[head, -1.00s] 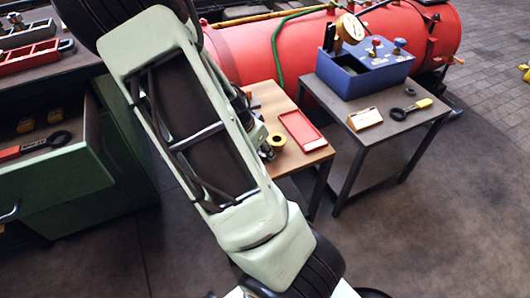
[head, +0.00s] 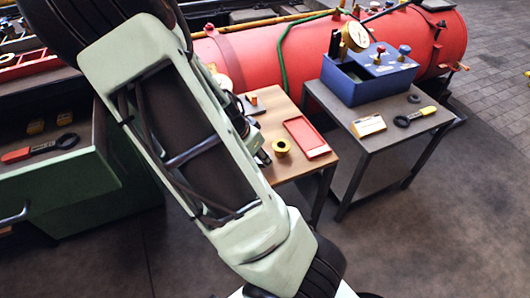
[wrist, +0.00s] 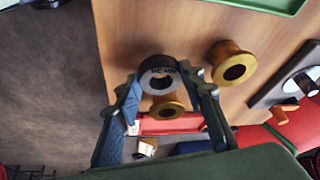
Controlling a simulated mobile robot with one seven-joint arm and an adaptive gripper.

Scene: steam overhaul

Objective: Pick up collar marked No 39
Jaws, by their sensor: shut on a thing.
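In the wrist view a grey ring-shaped collar (wrist: 147,84) with dark lettering on its face sits between the fingers of my gripper (wrist: 168,90). The lettering is too small to read for certain. My gripper is shut on this collar. A brass collar (wrist: 167,108) shows just below it in the picture, partly overlapped. Another flanged brass collar (wrist: 226,54) stands on the wooden table top to the right, apart from the fingers. In the head view my arm hides the held collar and most of my gripper; a yellow collar (head: 281,147) shows on the wooden table.
A red tray (head: 306,137) lies on the wooden table (head: 290,172). A red boiler (head: 430,40) lies behind. An open green drawer (head: 60,180) is at left.

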